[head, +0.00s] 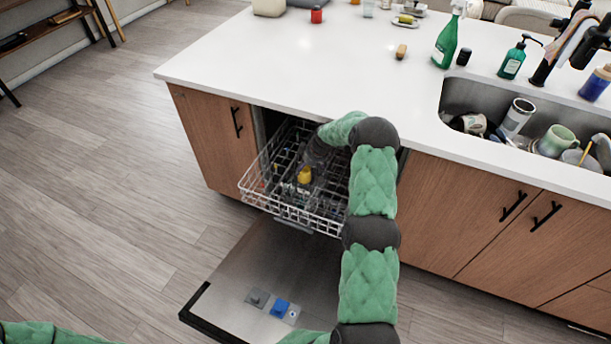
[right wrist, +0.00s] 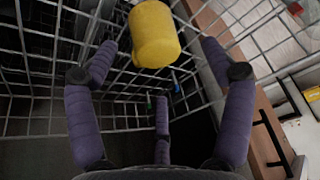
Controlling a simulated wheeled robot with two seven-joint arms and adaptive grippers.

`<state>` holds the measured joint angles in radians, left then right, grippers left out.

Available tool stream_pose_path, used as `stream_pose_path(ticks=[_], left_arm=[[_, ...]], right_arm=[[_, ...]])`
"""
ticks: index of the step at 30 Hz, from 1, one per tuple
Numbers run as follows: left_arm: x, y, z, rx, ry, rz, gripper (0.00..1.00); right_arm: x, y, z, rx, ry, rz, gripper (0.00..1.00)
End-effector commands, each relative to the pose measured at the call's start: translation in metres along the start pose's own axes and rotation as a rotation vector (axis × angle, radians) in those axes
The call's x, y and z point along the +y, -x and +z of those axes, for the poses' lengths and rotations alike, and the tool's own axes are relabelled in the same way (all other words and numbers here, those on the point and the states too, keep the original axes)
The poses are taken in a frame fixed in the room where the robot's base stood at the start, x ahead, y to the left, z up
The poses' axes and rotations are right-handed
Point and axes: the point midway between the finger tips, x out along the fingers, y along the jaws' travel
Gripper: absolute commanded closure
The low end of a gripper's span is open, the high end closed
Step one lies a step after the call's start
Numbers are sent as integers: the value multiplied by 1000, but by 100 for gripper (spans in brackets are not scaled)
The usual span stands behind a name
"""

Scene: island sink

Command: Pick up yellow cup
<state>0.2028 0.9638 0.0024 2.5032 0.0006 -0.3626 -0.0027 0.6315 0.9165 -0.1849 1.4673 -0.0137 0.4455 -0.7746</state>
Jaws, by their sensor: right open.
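The yellow cup (head: 304,175) is in the white wire dishwasher rack (head: 262,205). My right gripper (head: 312,163) reaches down into the rack right by the cup, partly hidden by my own arm. In the right wrist view the yellow cup (right wrist: 153,34) sits at the top, between and just beyond the spread purple fingers of my right gripper (right wrist: 158,52). The gripper is open and holds nothing. A gap shows between each finger and the cup. My left gripper is out of view; only a bit of green sleeve shows at the lower left of the head view.
The dishwasher door (head: 240,284) lies open below the rack, with a blue piece (head: 280,307) on it. The white countertop (head: 300,70) is right above the rack. The sink (head: 480,95) at right holds several mugs. A green spray bottle (head: 446,42) stands by it.

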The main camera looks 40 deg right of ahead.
Motion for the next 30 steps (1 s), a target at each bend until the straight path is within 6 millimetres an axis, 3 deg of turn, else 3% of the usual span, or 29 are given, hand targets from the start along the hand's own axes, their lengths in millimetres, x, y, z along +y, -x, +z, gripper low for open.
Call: stream_pose_path(ticks=[8,18,27,30], left_arm=[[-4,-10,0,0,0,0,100],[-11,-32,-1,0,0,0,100],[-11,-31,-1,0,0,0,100],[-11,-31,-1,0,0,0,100]], right_arm=[[1,-20,0,1,1,0,18],[4,-60,1,0,2,-1,18],[4,-61,0,0,2,0,18],[4,-61,0,0,1,0,44]])
